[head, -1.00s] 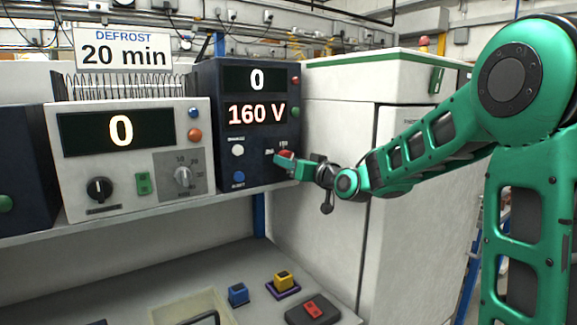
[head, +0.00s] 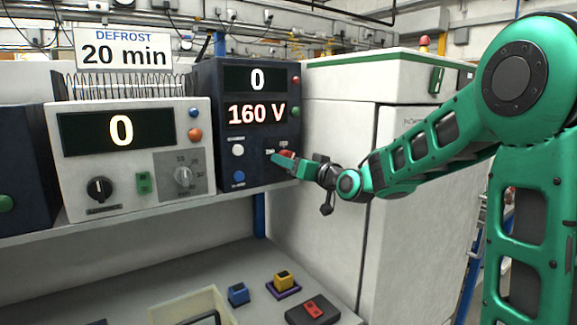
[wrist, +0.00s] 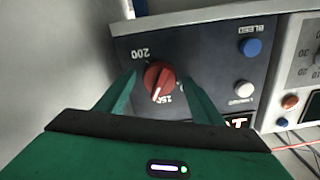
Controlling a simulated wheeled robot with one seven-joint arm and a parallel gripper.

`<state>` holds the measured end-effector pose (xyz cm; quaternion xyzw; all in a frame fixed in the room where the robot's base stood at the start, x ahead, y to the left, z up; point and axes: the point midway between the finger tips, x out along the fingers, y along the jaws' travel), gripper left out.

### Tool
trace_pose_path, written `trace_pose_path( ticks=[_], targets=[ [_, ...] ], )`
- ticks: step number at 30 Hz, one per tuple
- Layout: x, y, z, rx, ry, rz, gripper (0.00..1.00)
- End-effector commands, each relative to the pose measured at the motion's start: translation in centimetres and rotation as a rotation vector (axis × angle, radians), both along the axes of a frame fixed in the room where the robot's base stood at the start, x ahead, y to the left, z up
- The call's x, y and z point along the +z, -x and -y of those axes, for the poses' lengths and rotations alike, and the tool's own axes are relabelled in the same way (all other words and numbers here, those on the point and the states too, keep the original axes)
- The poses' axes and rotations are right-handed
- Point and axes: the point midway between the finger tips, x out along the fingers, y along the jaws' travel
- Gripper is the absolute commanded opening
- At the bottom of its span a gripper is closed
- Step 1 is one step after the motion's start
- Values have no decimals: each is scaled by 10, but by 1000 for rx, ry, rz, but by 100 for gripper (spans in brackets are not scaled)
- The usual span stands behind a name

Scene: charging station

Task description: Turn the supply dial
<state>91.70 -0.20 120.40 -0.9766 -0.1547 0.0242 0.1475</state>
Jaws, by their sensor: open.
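The supply dial (wrist: 158,78) is a round red knob with a white pointer line, on the dark supply unit (head: 226,150). The wrist view is upside down; the pointer runs toward the lower edge of the picture, near a label that seems to read 250. A 200 label stands at its upper left. My gripper (wrist: 159,80) is open, with one green finger on each side of the dial. I cannot tell whether either finger touches it. In the head view my gripper (head: 282,158) covers most of the dial. The unit's displays read 0 and 160 V.
A white button (wrist: 244,88) and a blue button (wrist: 250,47) sit beside the dial. A pale unit (head: 130,160) with its own black and grey knobs stands left. A white cabinet (head: 330,125) stands close on the right. Small coloured blocks and a tray lie on the lower bench.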

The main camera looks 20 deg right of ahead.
Motion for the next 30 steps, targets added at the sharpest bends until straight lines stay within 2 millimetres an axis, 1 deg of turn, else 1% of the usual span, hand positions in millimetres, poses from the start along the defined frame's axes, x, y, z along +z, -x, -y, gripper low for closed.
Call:
trace_pose_path(
  ticks=[5,9,15,18,21,30],
  targets=[
    [1,27,9,-2,0,0,61],
    [0,52,17,-2,-1,0,61],
    [0,81,26,-1,0,0,61],
    [-1,90,29,-1,-2,-2,61],
    [-1,94,30,-1,0,-1,61],
    [-1,95,30,1,0,-1,61]
  ],
)
